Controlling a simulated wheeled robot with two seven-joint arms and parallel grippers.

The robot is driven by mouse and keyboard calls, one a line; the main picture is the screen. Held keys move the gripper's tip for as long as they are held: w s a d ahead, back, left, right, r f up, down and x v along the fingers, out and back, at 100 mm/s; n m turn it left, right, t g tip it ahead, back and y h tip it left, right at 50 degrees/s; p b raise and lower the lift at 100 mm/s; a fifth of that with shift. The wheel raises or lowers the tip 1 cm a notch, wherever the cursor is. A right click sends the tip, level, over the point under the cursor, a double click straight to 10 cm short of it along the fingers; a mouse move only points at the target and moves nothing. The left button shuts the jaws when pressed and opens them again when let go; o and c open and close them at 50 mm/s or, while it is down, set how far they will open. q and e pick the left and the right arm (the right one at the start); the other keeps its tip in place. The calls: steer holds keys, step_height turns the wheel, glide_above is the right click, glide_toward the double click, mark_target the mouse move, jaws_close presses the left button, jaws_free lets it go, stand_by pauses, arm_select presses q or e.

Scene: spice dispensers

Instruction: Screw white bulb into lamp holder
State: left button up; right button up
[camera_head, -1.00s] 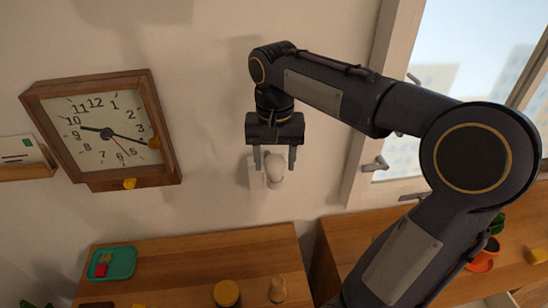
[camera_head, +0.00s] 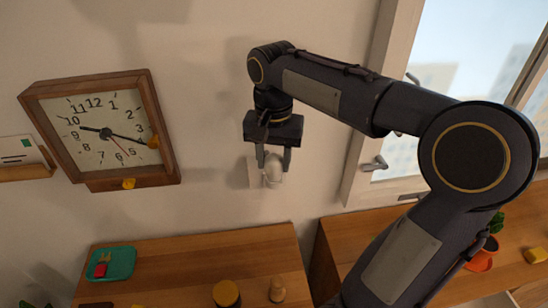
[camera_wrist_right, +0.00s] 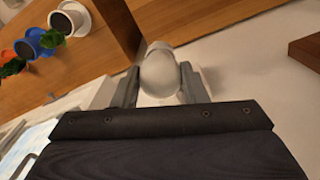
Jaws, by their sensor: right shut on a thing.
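The white bulb (camera_head: 272,176) is at the wall in front of a pale wall plate (camera_head: 254,172), which I take for the lamp holder's mount. My right gripper (camera_head: 273,160) points down and its two fingers are closed around the bulb. In the right wrist view the bulb (camera_wrist_right: 160,72) sits between the two fingertips (camera_wrist_right: 158,86), and the pale plate (camera_wrist_right: 205,78) shows behind it. The socket itself is hidden behind the bulb, so I cannot tell how deep the bulb sits. My left gripper is not in view.
A wooden clock (camera_head: 103,130) hangs left on the wall, and a window (camera_head: 450,90) is at the right. The wall around the bulb is clear.

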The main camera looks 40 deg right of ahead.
steer(key=shift+m, duration=0.9)
steer(key=o, duration=1.1)
steer(key=shift+o, duration=0.2)
steer(key=shift+r, duration=0.1)
step_height(320, 180, up, 8)
steer(key=shift+f, duration=0.15)
steer(key=shift+f+b, duration=0.1)
steer(key=shift+b, duration=0.2)
steer(key=s+a+f+n+t+y+b, duration=0.2)
steer(key=s+a+f+n, duration=0.3)
steer(key=f, duration=0.5)
steer(key=s+a+f+n+t+y+b, duration=0.1)
steer(key=s+a+f+n+t+b, duration=0.1)
steer(key=s+f, duration=0.6)
steer(key=a+f+n+t, duration=0.1)
steer(key=a+f+n, duration=0.1)
steer(key=a, duration=0.1)
steer(key=shift+s+a+f+n+t+y, duration=0.2)
steer(key=shift+s+a+n+t+y, duration=0.1)
steer(key=shift+s+a+n+y, duration=0.1)
